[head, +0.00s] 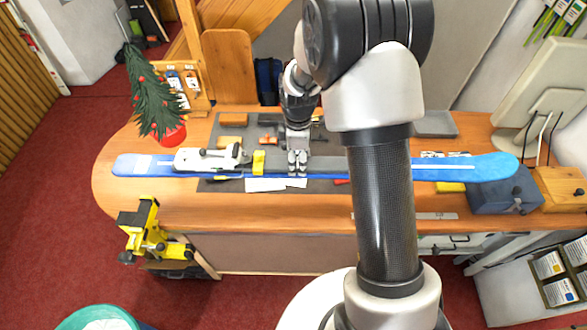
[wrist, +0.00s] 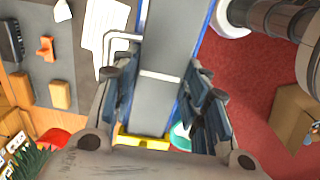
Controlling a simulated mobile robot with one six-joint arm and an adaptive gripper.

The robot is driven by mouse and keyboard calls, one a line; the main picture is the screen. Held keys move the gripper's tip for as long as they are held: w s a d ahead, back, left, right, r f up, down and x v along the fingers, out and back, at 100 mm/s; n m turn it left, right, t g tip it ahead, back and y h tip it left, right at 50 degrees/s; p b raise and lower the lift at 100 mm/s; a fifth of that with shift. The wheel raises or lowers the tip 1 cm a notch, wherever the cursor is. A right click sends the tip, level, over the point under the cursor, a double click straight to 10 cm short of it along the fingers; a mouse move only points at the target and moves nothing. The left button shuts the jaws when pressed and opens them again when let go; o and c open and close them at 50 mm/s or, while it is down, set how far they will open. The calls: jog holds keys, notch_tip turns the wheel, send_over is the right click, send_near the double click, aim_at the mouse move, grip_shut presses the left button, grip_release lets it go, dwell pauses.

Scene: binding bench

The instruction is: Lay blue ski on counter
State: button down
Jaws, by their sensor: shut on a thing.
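The blue ski (head: 460,174) runs left to right across the head view, over the wooden counter (head: 290,215), bindings up. A white binding (head: 210,159) and a yellow piece (head: 258,162) sit on it left of the middle. My gripper (head: 297,163) is shut on the ski's grey middle section. The wrist view shows the ski (wrist: 160,100) between the fingers of my gripper (wrist: 163,88), with red floor on one side and the counter mat on the other. It looks held above the counter; the height is unclear. My arm hides part of its right half.
A small tree in a red pot (head: 172,135) stands behind the left half. A blue box (head: 505,192) stands beneath the right tip, near a monitor (head: 540,85). A yellow vise (head: 150,235) is at the front left. Papers (head: 265,185) and tools lie on the grey mat (head: 215,185).

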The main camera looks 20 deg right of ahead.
jog(key=shift+w+d, duration=0.45)
jog(key=shift+w, duration=0.2)
notch_tip(320, 180, down, 20)
jog(key=b, duration=1.1)
jog(key=shift+r+b, duration=0.2)
jog(key=shift+b, duration=0.15)
jog(key=shift+f+b, duration=1.55)
jog(key=shift+f, duration=0.4)
jog(key=shift+f+b, duration=0.5)
jog(key=shift+f, duration=0.1)
jog(key=c, duration=1.3)
grip_release()
jog(key=o, duration=0.5)
jog(key=shift+c, duration=0.2)
jog(key=shift+s, duration=0.1)
